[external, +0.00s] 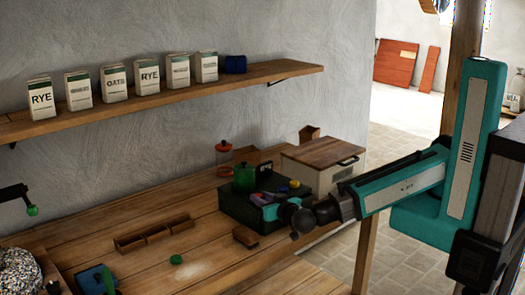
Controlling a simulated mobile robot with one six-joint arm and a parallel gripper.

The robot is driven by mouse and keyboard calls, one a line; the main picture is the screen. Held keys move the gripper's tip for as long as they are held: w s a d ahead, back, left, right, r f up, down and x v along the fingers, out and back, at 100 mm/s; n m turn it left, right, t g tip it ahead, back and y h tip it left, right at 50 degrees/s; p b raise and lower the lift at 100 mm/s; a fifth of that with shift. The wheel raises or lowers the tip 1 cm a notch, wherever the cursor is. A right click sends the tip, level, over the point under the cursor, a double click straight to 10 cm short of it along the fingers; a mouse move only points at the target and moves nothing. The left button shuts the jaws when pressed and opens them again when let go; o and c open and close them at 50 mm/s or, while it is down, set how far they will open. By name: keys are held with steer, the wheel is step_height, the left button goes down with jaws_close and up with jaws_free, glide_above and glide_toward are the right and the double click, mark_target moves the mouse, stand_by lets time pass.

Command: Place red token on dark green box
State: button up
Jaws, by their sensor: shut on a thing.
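A low, dark green box (238,211) stands on the workbench near its right side. A green lidded jar and several small coloured pieces show in or on it. My gripper (279,212) is at the box's right front, low over its edge. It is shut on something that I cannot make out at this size. I cannot pick out the red token for sure; the gripper hides part of the box. Whether the gripper touches the box is unclear.
A small wooden block (246,236) and a divided wooden tray (152,234) lie in front and left. A shelf (160,98) with cartons hangs above.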

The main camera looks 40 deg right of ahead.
steer(key=shift+f, duration=0.35)
steer(key=shift+f+b, duration=0.2)
steer(key=shift+b, duration=0.1)
steer(key=o, duration=1)
steer(key=shift+r+p, duration=0.25)
steer(key=shift+p, duration=0.05)
steer(key=b+v, duration=0.2)
steer(key=v, duration=1)
steer(key=shift+b, duration=0.3)
steer(key=shift+w+f, duration=0.15)
